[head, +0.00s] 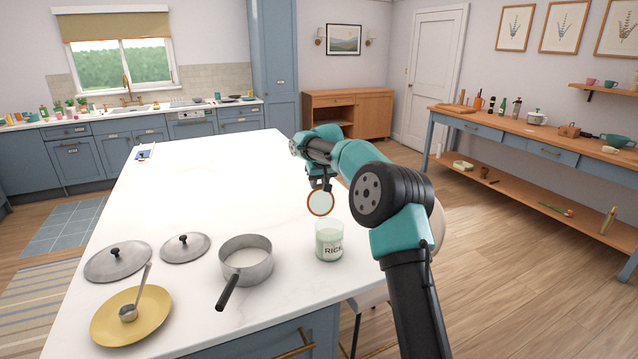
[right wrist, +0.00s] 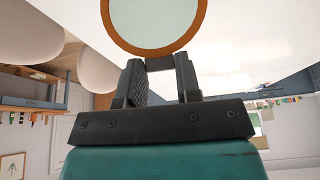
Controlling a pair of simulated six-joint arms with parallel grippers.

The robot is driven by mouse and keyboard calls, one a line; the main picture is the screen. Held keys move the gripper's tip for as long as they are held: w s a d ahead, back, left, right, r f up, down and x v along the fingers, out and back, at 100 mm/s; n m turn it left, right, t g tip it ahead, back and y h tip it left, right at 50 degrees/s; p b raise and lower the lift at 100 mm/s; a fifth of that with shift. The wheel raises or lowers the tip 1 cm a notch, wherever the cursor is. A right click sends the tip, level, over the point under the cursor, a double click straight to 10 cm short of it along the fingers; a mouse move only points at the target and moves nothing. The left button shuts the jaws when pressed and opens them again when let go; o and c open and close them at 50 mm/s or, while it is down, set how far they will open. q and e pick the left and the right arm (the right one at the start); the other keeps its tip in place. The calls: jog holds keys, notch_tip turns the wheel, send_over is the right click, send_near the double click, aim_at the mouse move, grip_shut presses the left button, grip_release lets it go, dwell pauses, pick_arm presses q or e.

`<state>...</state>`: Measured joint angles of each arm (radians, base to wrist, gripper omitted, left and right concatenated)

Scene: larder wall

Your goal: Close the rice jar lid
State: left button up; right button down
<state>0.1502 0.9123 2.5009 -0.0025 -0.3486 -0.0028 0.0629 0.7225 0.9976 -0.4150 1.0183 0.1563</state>
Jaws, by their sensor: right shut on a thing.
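The rice jar (head: 330,250) is a pale green, see-through glass jar marked "RICE", standing upright and open-topped near the right edge of the white counter. The round lid (head: 320,203) has a pale green face and an orange-brown rim. My right gripper (head: 320,186) is shut on the lid's edge, and the lid hangs below the fingers, tilted steeply with its face to the head camera. The lid appears above and behind the jar, apart from it. In the right wrist view the lid (right wrist: 155,45) sits at the fingertips (right wrist: 160,64). My left gripper is out of view.
A grey saucepan (head: 246,265) with a dark handle stands left of the jar. Two grey pot lids (head: 117,262) and a yellow plate (head: 131,315) with a ladle (head: 129,312) lie further left. The far part of the counter (head: 215,185) is mostly clear.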

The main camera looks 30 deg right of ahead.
aim_at(320, 193)
jog(key=shift+s+f, duration=0.1)
jog(key=shift+s, duration=0.15)
jog(key=shift+s+a+r+t, duration=0.15)
jog(key=shift+s+r+t, duration=0.05)
jog(key=shift+s+t, duration=0.5)
jog(key=shift+s+a+t+h, duration=0.15)
jog(key=shift+s+t, duration=0.55)
jog(key=shift+s+a+t+h, duration=0.1)
jog(key=shift+s+t+h, duration=0.05)
jog(key=shift+s+t, duration=0.55)
jog(key=s, duration=0.3)
jog(key=shift+a+f, duration=0.2)
jog(key=c, duration=1.2)
grip_release()
jog(key=o, duration=0.4)
jog(key=shift+w+r, duration=0.1)
jog(key=shift+r, duration=0.1)
